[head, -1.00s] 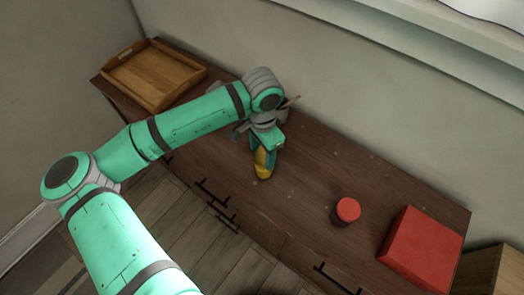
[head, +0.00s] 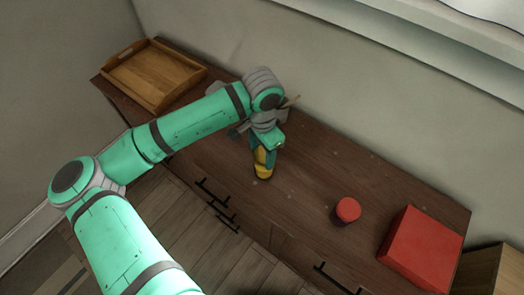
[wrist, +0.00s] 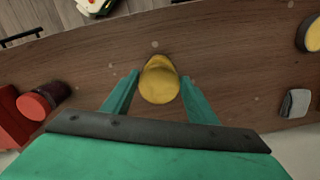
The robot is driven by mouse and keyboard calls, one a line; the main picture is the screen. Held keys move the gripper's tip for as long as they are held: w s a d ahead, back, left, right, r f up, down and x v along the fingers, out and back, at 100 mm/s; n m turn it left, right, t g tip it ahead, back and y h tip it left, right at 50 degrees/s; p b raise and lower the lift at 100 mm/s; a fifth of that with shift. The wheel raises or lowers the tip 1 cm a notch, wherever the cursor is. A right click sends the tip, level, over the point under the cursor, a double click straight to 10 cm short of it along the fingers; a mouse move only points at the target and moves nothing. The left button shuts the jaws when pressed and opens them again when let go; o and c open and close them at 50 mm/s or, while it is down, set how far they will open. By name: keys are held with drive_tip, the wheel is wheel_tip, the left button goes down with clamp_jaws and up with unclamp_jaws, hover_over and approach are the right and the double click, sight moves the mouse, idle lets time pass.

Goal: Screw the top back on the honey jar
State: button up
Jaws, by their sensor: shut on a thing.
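A yellow piece with a round face (wrist: 160,88) sits between my two green fingertips in the wrist view, with more yellow showing just beyond it. My gripper (wrist: 159,78) is shut on this yellow piece. In the head view my gripper (head: 266,150) is over the middle of the dresser, and the yellow piece (head: 263,160) shows below it with a dark lower edge. I cannot tell whether the top and the honey jar are separate here. A dark jar with a red lid (head: 347,209) stands apart to the right; it also shows in the wrist view (wrist: 45,99).
The brown dresser top (head: 310,165) is clear between the gripper and the red-lidded jar. A red box (head: 422,248) is at the right end, a wooden tray (head: 150,75) at the left. A round yellow-faced thing (wrist: 312,36) and a grey block (wrist: 295,103) are right in the wrist view.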

drive_tip(key=shift+f, duration=1.05)
idle(1.8)
drive_tip(key=shift+m, duration=1.5)
drive_tip(key=shift+m, duration=1.5)
drive_tip(key=shift+m, duration=1.5)
